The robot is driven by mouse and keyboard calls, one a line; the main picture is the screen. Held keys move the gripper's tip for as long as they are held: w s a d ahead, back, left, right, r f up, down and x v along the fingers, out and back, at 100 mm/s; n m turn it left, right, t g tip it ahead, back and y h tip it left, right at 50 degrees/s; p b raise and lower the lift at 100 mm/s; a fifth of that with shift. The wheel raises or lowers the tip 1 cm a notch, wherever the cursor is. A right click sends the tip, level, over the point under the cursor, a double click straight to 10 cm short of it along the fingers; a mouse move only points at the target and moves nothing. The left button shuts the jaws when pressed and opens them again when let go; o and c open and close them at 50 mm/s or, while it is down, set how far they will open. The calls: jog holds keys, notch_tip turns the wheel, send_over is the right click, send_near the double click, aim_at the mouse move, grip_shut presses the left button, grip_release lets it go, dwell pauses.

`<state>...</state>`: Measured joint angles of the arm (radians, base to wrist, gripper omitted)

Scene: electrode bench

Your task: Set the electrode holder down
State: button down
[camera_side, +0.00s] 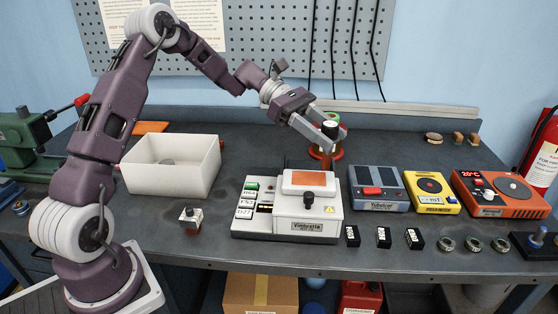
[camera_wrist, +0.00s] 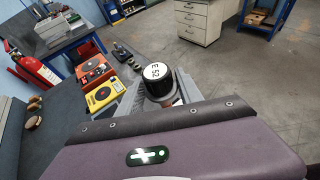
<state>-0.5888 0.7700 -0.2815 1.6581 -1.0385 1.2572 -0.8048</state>
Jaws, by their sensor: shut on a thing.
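My gripper (camera_side: 326,141) is shut on the electrode holder (camera_side: 330,128), a small upright cylinder with a black top, held at the back of the bench behind the white station. In the wrist view the holder's round black cap (camera_wrist: 157,81) with a white label reading something like "E 52" shows between the fingers (camera_wrist: 160,98). Its lower part is mostly hidden by the fingers. I cannot tell whether its bottom touches anything.
A red and green spool (camera_side: 325,153) is close behind the fingertips. The white "Vimbrella" station (camera_side: 308,226), with an orange-topped lid, stands in front. A white bin (camera_side: 172,185) is left; blue (camera_side: 379,204), yellow (camera_side: 431,208) and orange (camera_side: 497,209) devices are right.

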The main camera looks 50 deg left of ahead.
jog(key=w+a+f+n+t+y, duration=0.2)
jog(key=w+a+n+t, duration=0.15)
jog(key=a, duration=0.55)
jog(key=w+a+f+n+t+y, duration=0.2)
jog(key=w+a+n+t+y, duration=0.15)
jog(key=a, duration=0.55)
jog(key=w+a+f+n+t+y, duration=0.2)
jog(key=w+a+n, duration=0.15)
jog(key=a, duration=0.55)
jog(key=shift+t+y, duration=0.25)
jog(key=shift+t, duration=0.05)
jog(key=f, duration=1)
jog(key=shift+s+a+f, duration=0.1)
jog(key=shift+s+a, duration=0.3)
jog(key=shift+n, duration=0.25)
jog(key=c, duration=0.8)
grip_release()
jog(key=shift+f, duration=0.1)
